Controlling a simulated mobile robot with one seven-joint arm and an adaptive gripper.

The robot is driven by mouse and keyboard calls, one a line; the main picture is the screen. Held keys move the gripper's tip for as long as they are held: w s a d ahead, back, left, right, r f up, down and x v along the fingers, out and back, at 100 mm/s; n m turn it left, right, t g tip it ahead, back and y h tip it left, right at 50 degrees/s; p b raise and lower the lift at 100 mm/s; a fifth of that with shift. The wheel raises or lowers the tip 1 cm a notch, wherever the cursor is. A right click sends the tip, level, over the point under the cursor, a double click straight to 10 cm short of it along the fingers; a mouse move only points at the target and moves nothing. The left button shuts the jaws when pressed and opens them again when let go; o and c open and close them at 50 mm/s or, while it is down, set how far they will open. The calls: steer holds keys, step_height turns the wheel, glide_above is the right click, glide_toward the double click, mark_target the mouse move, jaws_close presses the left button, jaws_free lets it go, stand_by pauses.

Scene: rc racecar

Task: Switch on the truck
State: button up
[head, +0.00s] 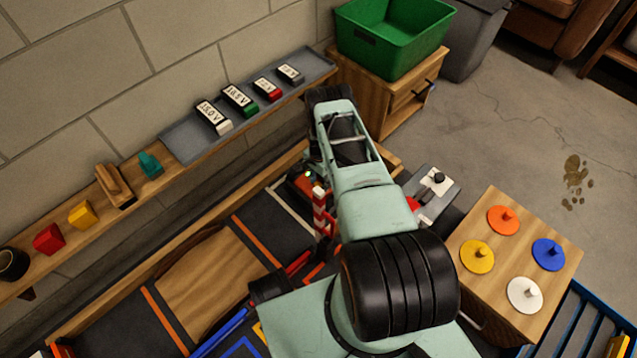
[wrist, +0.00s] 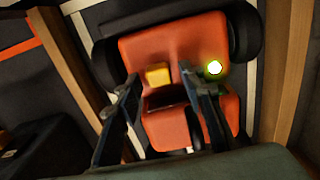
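The orange truck (wrist: 150,45) with black wheels fills the middle of the wrist view. A small yellow block-like part (wrist: 158,74) sits on its top, in front of a dark recess. A bright yellow-white light (wrist: 214,68) glows on the truck's right side. My gripper (wrist: 159,80) is over the truck with its two fingers apart, one on each side of the yellow part, and nothing is held between them. I cannot tell whether a fingertip touches the truck. In the head view, the truck (head: 299,184) is mostly hidden behind my arm.
A red-and-white striped post (head: 320,210) stands close by the truck. A wall shelf (head: 180,146) holds labelled blocks and coloured pieces. A grey plate with a black knob (head: 437,180) and a wooden table (head: 480,295) with coloured knobbed discs lie to the right.

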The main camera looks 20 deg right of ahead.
mark_target(319, 184)
step_height(319, 184, up, 12)
stand_by(0.9)
stand_by(0.4)
